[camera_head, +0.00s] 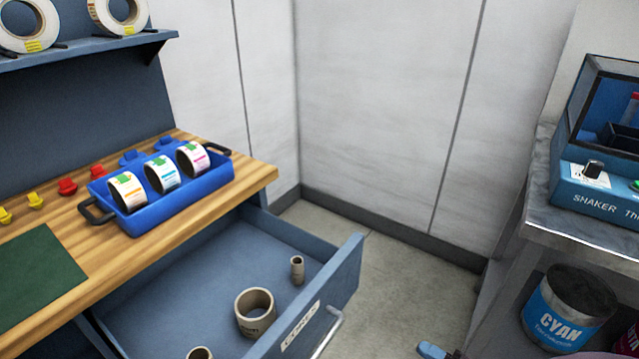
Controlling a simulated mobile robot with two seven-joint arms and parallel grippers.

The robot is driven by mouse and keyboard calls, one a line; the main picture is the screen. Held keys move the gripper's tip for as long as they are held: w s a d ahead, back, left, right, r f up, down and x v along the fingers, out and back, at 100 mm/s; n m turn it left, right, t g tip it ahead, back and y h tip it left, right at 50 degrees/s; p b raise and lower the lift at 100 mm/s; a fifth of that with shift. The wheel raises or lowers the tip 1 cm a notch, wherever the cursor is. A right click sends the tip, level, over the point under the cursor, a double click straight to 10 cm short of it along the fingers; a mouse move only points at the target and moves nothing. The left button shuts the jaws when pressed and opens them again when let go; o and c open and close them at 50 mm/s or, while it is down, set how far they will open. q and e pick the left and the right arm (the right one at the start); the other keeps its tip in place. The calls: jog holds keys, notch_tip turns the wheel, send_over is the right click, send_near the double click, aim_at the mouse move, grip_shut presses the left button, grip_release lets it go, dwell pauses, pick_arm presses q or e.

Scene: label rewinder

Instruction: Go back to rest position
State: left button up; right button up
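Neither of my grippers can be made out in the head view. A small blue and grey piece (436,350) shows at the bottom edge, right of the middle; too little of it is visible to tell what it is. The drawer (205,290) under the wooden workbench (262,176) stands open. Inside it are cardboard cores: a small one (297,269), a wide one (243,318) and one cut off by the bottom edge (199,353). A blue tray (180,202) on the bench holds three label rolls: orange-marked (114,186), blue-marked (149,173) and pink-marked (182,158).
Red and yellow knob-like pieces (67,187) and a green mat (35,279) are on the bench. Rolls sit on the shelf (90,49) above. A metal table (570,219) at right carries a blue shaker (600,198); a cyan can (560,316) stands below. Floor between is clear.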

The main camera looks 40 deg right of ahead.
pick_arm(q)
jog(key=shift+n, duration=0.4)
jog(key=r+p, duration=0.1)
jog(key=p, duration=0.1)
jog(key=s+r+p, duration=0.1)
jog(key=r+p, duration=0.3)
jog(key=shift+s, duration=0.25)
pick_arm(e)
jog(key=s+a+r+m+g+h, duration=0.2)
jog(key=a+m+g+h, duration=0.3)
jog(key=a+m, duration=0.4)
jog(key=r+m+g, duration=0.1)
jog(key=m, duration=0.4)
jog(key=shift+a+m+g, duration=0.3)
jog(key=shift+a+m, duration=0.1)
pick_arm(q)
jog(key=shift+w+r, duration=0.2)
jog(key=shift+w, duration=0.1)
